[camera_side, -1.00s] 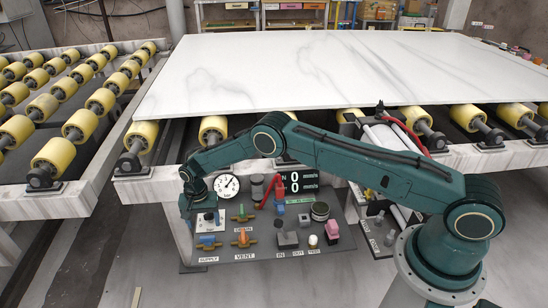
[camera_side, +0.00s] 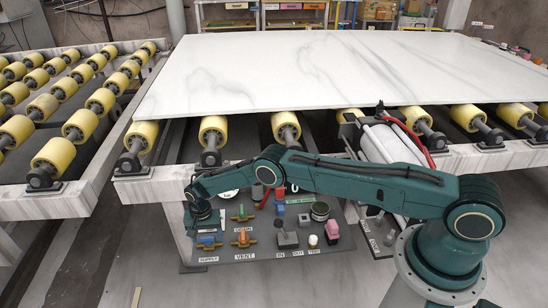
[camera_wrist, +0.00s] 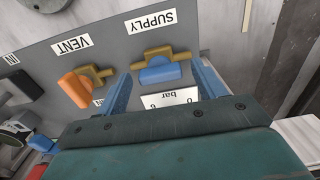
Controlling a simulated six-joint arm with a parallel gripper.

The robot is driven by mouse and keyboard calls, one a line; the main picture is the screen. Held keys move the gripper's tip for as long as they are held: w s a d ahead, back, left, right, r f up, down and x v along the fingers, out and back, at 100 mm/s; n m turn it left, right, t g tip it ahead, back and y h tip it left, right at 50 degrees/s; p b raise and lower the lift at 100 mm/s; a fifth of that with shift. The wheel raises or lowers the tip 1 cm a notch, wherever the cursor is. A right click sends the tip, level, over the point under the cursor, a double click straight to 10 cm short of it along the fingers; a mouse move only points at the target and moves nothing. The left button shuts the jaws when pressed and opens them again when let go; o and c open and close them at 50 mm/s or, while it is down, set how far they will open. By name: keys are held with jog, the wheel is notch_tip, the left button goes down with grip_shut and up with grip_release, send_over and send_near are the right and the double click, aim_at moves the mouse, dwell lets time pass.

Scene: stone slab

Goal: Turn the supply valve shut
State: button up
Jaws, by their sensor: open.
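The supply valve has a blue handle (camera_wrist: 160,74) on a brass body (camera_wrist: 152,55), beside the SUPPLY label (camera_wrist: 152,20) in the wrist view. The handle lies roughly along the brass body. My gripper (camera_wrist: 160,70) is open, with one finger on each side of the handle. A gap shows between the handle and each finger, and nothing is gripped. In the side view my gripper (camera_side: 205,228) is low over the valve (camera_side: 208,240), which it partly hides.
The orange vent valve (camera_wrist: 76,88) is close to my left finger in the wrist view; it also shows in the side view (camera_side: 242,237). A green-handled valve (camera_side: 241,213), a black lever (camera_side: 286,236) and a pink switch (camera_side: 332,230) share the panel. Rollers and a marble slab (camera_side: 330,70) stand behind.

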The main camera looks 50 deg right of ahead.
jog(key=c, duration=1)
jog(key=shift+n, duration=0.4)
jog(key=n, duration=1.2)
jog(key=shift+n, duration=0.3)
jog(key=n, duration=0.4)
jog(key=shift+n, duration=0.3)
